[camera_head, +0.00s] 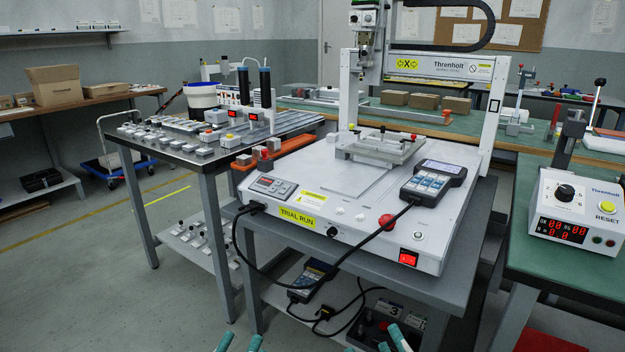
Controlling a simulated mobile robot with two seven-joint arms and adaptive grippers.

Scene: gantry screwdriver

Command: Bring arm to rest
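My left gripper (240,343) shows only as two teal fingertips at the bottom edge, left of the middle. They are apart, with nothing seen between them. My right gripper (392,342) shows as teal tips at the bottom edge, right of the middle. Its tips are cut off, so its opening is unclear. Both are low in front of the gantry machine (310,236), with no visible contact. The rest of both arms is out of view. A handheld pendant (433,182) lies on the machine's right front, cabled to it. A fixture (381,148) sits on its bed.
A side table (175,147) with small parts and two black-handled tools stands left. A control box (580,208) stands on a green bench at right. A lower shelf under the machine holds another pendant (313,279) and looped cables. The floor at left is mostly clear.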

